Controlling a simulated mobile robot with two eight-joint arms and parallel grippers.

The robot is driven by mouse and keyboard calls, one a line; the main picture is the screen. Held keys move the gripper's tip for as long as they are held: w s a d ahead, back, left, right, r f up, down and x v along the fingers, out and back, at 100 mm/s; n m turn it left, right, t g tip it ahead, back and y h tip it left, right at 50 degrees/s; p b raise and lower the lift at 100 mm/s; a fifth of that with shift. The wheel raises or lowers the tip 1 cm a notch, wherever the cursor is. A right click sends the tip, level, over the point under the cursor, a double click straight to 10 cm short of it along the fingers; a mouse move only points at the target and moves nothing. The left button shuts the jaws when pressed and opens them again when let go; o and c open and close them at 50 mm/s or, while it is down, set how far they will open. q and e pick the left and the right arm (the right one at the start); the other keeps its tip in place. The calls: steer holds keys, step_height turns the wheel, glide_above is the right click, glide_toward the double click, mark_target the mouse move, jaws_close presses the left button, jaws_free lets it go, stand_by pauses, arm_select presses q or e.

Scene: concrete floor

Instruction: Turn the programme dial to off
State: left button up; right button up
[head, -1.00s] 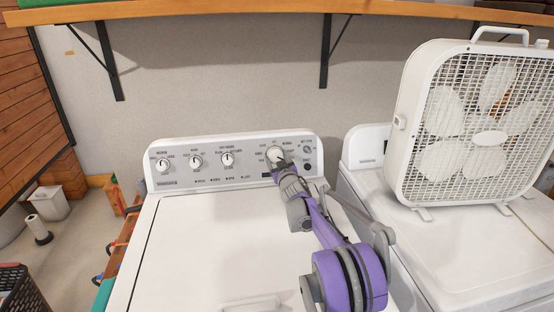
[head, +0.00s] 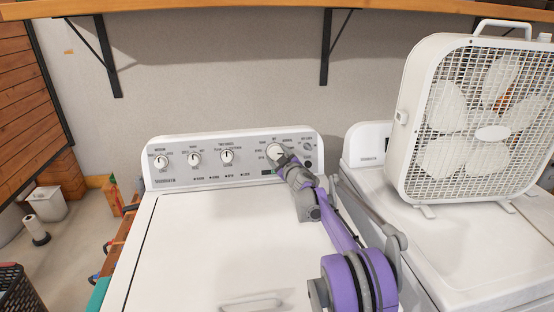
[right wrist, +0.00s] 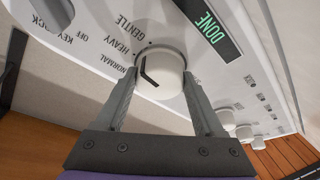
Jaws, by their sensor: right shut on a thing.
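The programme dial (head: 274,152) is a round white knob at the right end of the washer's control panel. My right gripper (head: 282,160) is shut on it, coming in from the lower right and covering part of it. In the right wrist view the dial (right wrist: 160,74) sits between the two grey fingers (right wrist: 162,100), one on each side. A dark angled mark shows on the dial's left side, facing the HEAVY and NORMAL labels. GENTLE is printed higher up. An OFF label (right wrist: 76,36) beside KEY LOCK lies further left. My left gripper is not in view.
A lit display (right wrist: 208,38) beside the dial reads DONE. Several other white knobs line the control panel (head: 210,175). A white box fan (head: 475,120) stands on the machine at right. A wooden shelf (head: 230,12) runs above. The washer lid (head: 200,240) is clear.

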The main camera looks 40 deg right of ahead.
steer(key=n, duration=0.2)
steer(key=n+y, duration=0.1)
steer(key=n, duration=0.1)
steer(key=shift+d+y, duration=0.1)
steer(key=shift+y, duration=0.2)
steer(key=n, duration=0.2)
steer(key=n+g+y, duration=0.1)
steer(key=n, duration=0.2)
steer(key=shift+r+g, duration=0.2)
steer(key=shift+g, duration=0.1)
steer(key=n, duration=0.2)
steer(key=n+g+p, duration=0.1)
steer(key=n, duration=0.2)
steer(key=shift+r+g, duration=0.15)
steer(key=shift+g, duration=0.15)
steer(key=n+g, duration=0.1)
steer(key=n, duration=0.1)
steer(key=n+p, duration=0.1)
steer(key=n, duration=0.2)
steer(key=shift+w+g, duration=0.1)
steer(key=shift+g, duration=0.3)
steer(key=o, duration=1.4)
steer(key=shift+r, duration=0.1)
